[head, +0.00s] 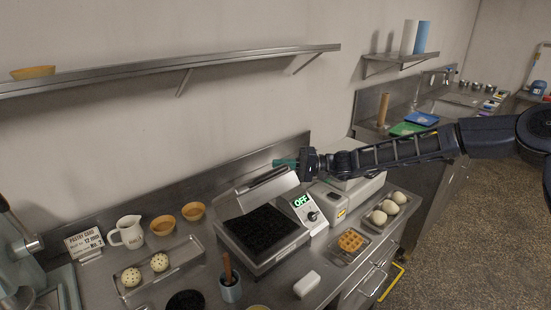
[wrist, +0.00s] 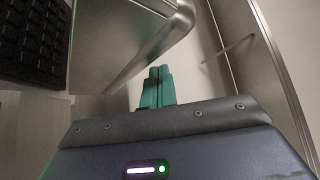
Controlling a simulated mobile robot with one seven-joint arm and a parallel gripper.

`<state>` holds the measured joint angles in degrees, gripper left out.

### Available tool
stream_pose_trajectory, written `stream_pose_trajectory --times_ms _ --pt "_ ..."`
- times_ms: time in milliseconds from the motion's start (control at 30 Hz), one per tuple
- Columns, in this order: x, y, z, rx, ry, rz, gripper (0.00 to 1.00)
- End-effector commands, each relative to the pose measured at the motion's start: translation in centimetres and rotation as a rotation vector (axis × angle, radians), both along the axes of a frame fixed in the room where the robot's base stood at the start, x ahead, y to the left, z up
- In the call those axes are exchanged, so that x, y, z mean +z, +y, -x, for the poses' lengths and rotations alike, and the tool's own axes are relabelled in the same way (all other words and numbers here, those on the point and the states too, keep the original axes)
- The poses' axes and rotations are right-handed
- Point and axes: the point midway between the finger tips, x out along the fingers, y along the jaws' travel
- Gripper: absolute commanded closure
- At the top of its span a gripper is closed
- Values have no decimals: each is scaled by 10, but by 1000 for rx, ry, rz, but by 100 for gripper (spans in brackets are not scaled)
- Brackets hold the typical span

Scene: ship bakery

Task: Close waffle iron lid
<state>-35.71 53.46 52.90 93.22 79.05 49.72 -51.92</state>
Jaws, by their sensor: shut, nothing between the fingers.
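The waffle iron (head: 266,230) stands on the steel counter with its dark lower plate showing and a lit "OFF" display at its right. Its lid (head: 268,190) is raised and leans back toward the wall. My gripper (head: 285,163) reaches in from the right, behind and above the lid's upper edge, with its teal fingers pointing left. The wrist view shows the teal fingertips (wrist: 158,75) shut together and empty, near a steel bar. A dark grid plate (wrist: 35,40) shows at the upper left there. I cannot tell whether the fingers touch the lid.
A wall shelf (head: 170,70) runs above the counter. A white jug (head: 128,232), orange bowls (head: 193,211) and a tray with speckled balls (head: 160,262) stand left. A waffle on a tray (head: 351,240) and pale buns (head: 389,207) lie right. A utensil pot (head: 230,289) stands in front.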

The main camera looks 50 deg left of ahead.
Motion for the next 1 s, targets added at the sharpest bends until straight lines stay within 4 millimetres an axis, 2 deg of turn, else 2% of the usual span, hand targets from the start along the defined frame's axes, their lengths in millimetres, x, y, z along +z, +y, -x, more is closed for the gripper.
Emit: stream_pose_trajectory --times_ms 167,533,1000 --pt "-12 -16 -1 0 7 -108 100" --pt "-43 -47 -1 0 5 -103 100" --pt "-72 -63 -1 0 3 -104 100"
